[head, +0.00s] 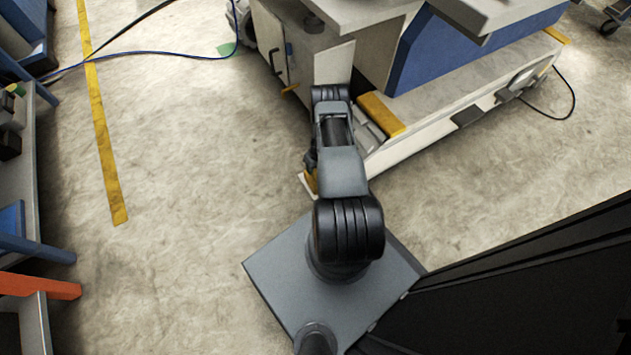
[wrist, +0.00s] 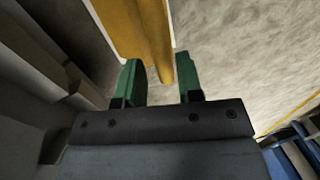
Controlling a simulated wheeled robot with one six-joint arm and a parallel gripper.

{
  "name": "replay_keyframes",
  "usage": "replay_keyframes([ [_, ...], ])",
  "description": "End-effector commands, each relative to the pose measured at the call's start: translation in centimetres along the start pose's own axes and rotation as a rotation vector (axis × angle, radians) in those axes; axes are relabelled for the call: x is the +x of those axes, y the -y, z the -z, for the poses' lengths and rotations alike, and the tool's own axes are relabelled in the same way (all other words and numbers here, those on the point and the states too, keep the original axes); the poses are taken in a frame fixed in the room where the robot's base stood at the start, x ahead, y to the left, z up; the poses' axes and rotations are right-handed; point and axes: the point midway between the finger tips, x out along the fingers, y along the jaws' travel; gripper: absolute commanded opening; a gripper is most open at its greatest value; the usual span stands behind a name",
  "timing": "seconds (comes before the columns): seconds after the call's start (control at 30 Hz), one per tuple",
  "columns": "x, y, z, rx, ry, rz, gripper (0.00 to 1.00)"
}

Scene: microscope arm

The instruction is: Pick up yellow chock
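In the wrist view a yellow piece (wrist: 136,28), which looks like the yellow chock, comes in from the top. Its narrow lower end reaches between the fingertips of my gripper (wrist: 160,76) as seen here. The two green fingers stand apart, with floor showing between them, so my gripper is open. I cannot tell whether either finger touches the yellow piece. In the head view a small yellow piece (head: 311,181) shows at the machine's near corner, beside my arm. My arm mostly hides that area, and my fingers cannot be made out there.
The white and blue machine (head: 450,105) stands ahead, with a yellow block (head: 382,113) on its low base. A cable (head: 165,52) lies on the floor by a yellow line (head: 104,150). Shelving (head: 30,190) stands at left. The floor between is clear.

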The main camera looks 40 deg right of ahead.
Motion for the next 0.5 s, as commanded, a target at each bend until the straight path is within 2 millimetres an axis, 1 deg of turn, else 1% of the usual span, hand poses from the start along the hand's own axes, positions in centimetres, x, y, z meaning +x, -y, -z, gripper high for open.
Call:
replay_keyframes([
  [0.17, 1.3, 0.1, -0.1, 0.0, 0.001, 0.001, 0.34],
  [0.4, 4.6, 0.2, -0.3, -0.002, 0.001, 0.0, 0.34],
  [0.5, 5.2, 0.2, -0.2, -0.001, 0.0, 0.0, 0.34],
])
